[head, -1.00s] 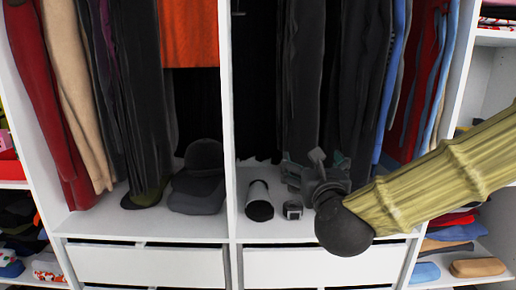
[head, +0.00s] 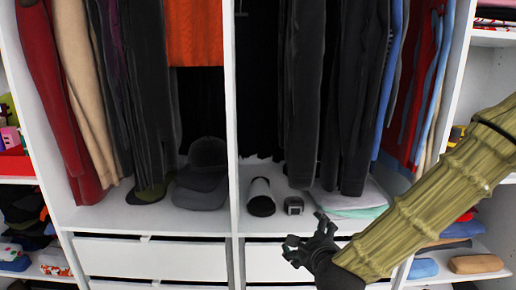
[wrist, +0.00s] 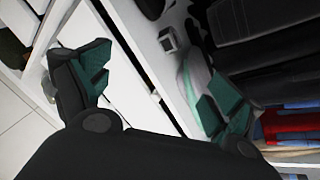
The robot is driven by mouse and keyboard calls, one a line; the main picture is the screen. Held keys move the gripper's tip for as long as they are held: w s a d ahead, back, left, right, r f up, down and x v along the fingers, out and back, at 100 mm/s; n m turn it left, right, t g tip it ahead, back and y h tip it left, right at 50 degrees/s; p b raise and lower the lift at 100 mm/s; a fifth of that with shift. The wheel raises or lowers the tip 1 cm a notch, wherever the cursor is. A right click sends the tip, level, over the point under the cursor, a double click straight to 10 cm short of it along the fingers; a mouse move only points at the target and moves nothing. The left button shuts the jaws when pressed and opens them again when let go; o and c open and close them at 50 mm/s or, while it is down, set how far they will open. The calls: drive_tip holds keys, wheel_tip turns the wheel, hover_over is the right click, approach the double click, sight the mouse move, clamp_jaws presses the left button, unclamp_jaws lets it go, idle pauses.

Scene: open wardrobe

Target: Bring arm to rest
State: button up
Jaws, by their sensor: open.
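My gripper (head: 307,240) is open and empty in the head view. It is in front of the right-hand drawer, below the front edge of the wardrobe shelf. My arm reaches in from the right side. In the wrist view my gripper's two fingers with green pads (wrist: 150,95) are spread apart, with nothing between them but the white drawer front and shelf edge behind.
Caps (head: 204,176) lie on the left shelf. Clothes hang above. The drawers (head: 150,259) are shut.

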drive_tip(key=s+d+f+n+g, duration=0.25)
drive_tip(key=s+f+n, duration=0.4)
drive_tip(key=f, duration=0.75)
drive_tip(key=s+d+f+n+g, duration=0.1)
drive_tip(key=s+f+n+g, duration=0.45)
drive_tip(key=f, duration=0.95)
drive_tip(key=s+d+f+n+g, duration=0.3)
drive_tip(key=s+f+n, duration=0.4)
drive_tip(key=s, duration=0.5)
drive_tip(key=s+d+f+n+g+h, duration=0.1)
drive_tip(key=s+d+f+n+g, duration=0.1)
drive_tip(key=s+f+n, duration=0.5)
drive_tip(key=s+d+f, duration=0.1)
drive_tip(key=s+f, duration=0.2)
drive_tip(key=s, duration=0.2)
drive_tip(key=shift+d+g, duration=0.35)
drive_tip(key=shift+g, duration=0.05)
drive_tip(key=shift+r, duration=0.1)
